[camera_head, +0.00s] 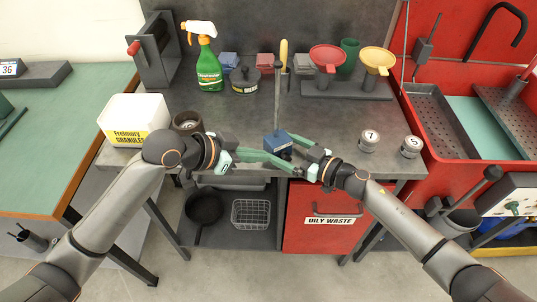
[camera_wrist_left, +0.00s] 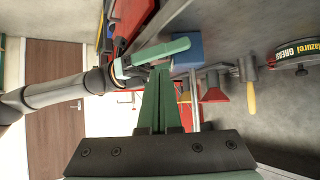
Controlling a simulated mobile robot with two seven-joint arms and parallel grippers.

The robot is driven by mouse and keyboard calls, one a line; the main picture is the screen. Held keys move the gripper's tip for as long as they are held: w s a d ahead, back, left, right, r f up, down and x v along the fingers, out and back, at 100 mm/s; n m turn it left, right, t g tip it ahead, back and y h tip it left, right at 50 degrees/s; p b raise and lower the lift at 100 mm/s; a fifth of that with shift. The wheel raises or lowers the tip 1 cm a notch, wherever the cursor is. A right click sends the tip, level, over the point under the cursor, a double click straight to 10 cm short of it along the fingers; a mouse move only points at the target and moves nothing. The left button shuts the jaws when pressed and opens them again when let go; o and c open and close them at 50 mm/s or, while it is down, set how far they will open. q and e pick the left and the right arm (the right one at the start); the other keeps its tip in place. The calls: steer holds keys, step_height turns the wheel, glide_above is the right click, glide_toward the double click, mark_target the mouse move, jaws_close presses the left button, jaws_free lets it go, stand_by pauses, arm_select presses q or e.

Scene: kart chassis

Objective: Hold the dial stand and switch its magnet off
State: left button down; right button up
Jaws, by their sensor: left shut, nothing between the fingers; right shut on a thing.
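The dial stand has a blue block base (camera_head: 277,143) on the front edge of the grey bench, with a thin upright post rising from it. My right gripper (camera_head: 281,147) is shut on the blue base, with one green finger on its near side and one on its far side. My left gripper (camera_head: 268,155) is shut and empty, its fingertips close to the base's near left side; I cannot tell if they touch it. In the left wrist view the blue base (camera_wrist_left: 188,48) shows beyond the left fingertips (camera_wrist_left: 160,70), beside a right finger. The magnet switch is not clearly visible.
A white granules tub (camera_head: 133,118) and a dark round part (camera_head: 187,122) stand left on the bench. Two numbered weights (camera_head: 369,140) stand right. A spray bottle (camera_head: 207,65), a tin (camera_head: 244,80) and funnels (camera_head: 327,60) stand behind. The bench middle is mostly clear.

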arm_select(q)
steer(key=shift+v, duration=1.2)
arm_select(e)
steer(key=shift+s+a+r, duration=0.1)
steer(key=shift+s+a, duration=0.15)
steer(key=shift+a, duration=0.1)
arm_select(q)
steer(key=shift+d+r, duration=0.1)
steer(key=shift+r, duration=0.1)
arm_select(e)
steer(key=o, duration=0.6)
